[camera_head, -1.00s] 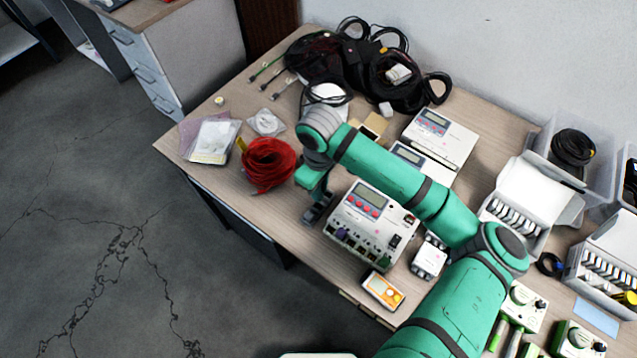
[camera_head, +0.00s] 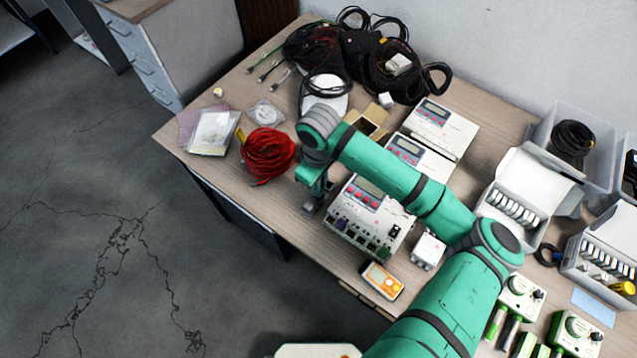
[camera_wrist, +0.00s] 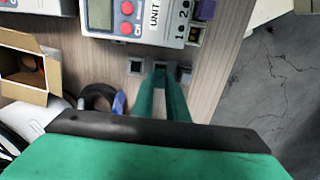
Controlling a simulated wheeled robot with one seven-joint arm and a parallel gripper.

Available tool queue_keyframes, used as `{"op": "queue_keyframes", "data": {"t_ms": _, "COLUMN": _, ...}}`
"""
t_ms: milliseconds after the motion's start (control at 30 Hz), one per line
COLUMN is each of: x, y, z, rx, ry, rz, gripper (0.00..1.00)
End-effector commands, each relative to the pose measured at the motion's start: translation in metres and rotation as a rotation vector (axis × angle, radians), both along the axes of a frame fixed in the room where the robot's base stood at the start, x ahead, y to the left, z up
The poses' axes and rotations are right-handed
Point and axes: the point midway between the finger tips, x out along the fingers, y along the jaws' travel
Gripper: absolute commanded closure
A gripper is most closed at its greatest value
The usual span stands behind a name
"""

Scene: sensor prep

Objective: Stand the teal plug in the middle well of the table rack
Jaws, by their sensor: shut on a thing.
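The table rack (camera_wrist: 135,67) is a short row of grey blocks with dark square wells, on the wood table beside the controller unit. In the head view, it is mostly hidden by my wrist. My gripper (camera_wrist: 161,78) points down with its two teal fingers close together, and its tips are over the middle of the row. It also shows in the head view (camera_head: 313,196). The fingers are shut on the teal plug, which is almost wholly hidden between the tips. I cannot tell whether the plug is above the middle well or inside it.
The controller unit (camera_head: 367,217) stands right beside the rack. A red cable coil (camera_head: 268,155) lies to the left, and an orange-and-white meter (camera_head: 383,281) to the lower right. An open cardboard box (camera_wrist: 24,73) is near. The table's edge is close to the rack.

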Motion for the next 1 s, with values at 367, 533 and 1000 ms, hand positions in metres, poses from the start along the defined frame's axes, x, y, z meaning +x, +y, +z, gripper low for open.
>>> {"op": "queue_keyframes", "data": {"t_ms": 367, "x": -0.0001, "y": 0.0001, "z": -0.0006, "rx": 0.000, "ry": 0.000, "rz": 0.000, "gripper": 1.00}}
{"op": "queue_keyframes", "data": {"t_ms": 533, "x": 0.0001, "y": 0.0001, "z": -0.0035, "rx": 0.001, "ry": 0.001, "rz": 0.000, "gripper": 1.00}}
{"op": "queue_keyframes", "data": {"t_ms": 1000, "x": 0.0003, "y": 0.0003, "z": -0.0062, "rx": 0.000, "ry": 0.000, "rz": 0.000, "gripper": 1.00}}
